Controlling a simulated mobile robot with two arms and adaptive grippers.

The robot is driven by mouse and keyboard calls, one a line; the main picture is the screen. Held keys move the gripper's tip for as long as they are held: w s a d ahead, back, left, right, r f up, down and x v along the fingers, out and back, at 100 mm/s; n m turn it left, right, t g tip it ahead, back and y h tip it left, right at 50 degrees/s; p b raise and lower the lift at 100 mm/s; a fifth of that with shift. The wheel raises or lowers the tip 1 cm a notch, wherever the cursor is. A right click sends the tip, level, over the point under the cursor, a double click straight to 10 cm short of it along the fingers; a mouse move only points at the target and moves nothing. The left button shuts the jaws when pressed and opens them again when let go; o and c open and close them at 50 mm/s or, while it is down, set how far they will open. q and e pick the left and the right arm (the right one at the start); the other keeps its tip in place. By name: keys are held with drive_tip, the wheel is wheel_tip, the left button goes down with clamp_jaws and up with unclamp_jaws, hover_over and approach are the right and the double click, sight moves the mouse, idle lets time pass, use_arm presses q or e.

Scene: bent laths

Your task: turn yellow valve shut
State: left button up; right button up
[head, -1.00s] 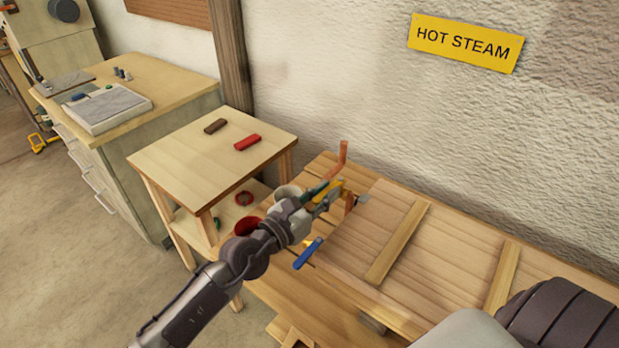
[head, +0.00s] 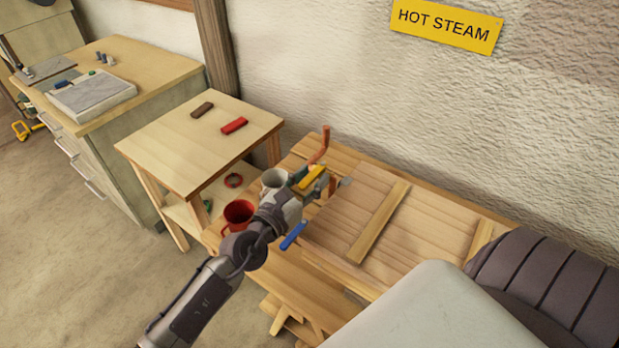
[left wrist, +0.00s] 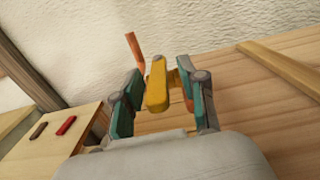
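The yellow valve handle (head: 312,177) is a short lever by an upright copper pipe (head: 320,147) at the bench's back left. In the left wrist view the yellow handle (left wrist: 157,88) lies between the two teal fingers of my left gripper (left wrist: 163,98), with gaps showing on both sides. My left gripper (head: 313,183) is open around the handle. The valve body is mostly hidden behind the handle and fingers. My right gripper is not in view.
A blue handle (head: 293,236) sits just below my left gripper. A small side table (head: 190,150) is to the left.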

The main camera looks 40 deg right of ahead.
use_arm(q)
drive_tip(key=v, duration=1.2)
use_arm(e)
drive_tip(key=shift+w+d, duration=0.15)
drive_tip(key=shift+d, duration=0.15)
